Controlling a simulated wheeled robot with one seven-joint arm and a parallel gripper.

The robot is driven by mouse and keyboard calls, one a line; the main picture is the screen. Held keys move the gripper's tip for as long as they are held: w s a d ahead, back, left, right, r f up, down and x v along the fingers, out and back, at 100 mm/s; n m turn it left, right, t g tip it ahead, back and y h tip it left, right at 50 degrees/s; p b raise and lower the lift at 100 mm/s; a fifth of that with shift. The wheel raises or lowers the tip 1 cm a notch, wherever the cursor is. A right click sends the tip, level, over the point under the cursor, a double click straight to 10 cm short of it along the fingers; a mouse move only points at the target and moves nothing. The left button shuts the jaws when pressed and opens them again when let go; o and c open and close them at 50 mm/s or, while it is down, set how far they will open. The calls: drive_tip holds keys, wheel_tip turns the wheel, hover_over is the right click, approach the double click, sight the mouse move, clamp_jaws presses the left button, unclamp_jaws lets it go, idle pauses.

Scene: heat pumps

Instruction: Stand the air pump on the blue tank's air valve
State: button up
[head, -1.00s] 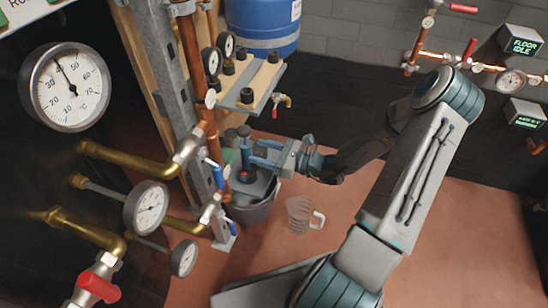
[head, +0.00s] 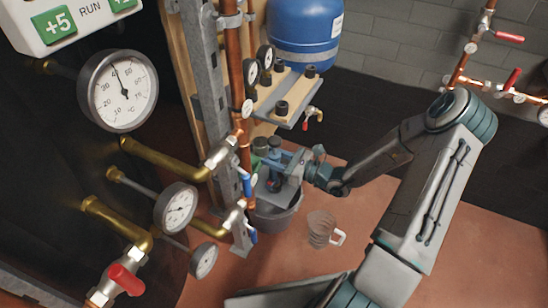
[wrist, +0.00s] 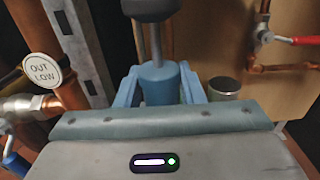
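The air pump has a blue body and a dark handle on a grey rod. In the wrist view the pump (wrist: 160,82) stands upright between the two blue fingers of my gripper (wrist: 160,95), which press against its sides. In the head view my gripper (head: 280,158) holds the pump (head: 274,154) at the grey bucket (head: 273,222). I cannot tell whether the pump's foot rests on anything.
Copper pipes, a steel post (head: 207,70) and gauges (head: 118,90) crowd the left. A clear jug (head: 321,230) stands on the floor right of the bucket. A red-handled tap (head: 312,114) hangs below the shelf.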

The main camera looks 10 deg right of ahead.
sight(275, 150)
drive_tip(key=shift+r+p, duration=2.1)
drive_tip(key=shift+p, duration=0.05)
drive_tip(key=shift+c, duration=0.2)
drive_tip(key=shift+s+f, duration=0.1)
drive_tip(key=shift+s, duration=0.05)
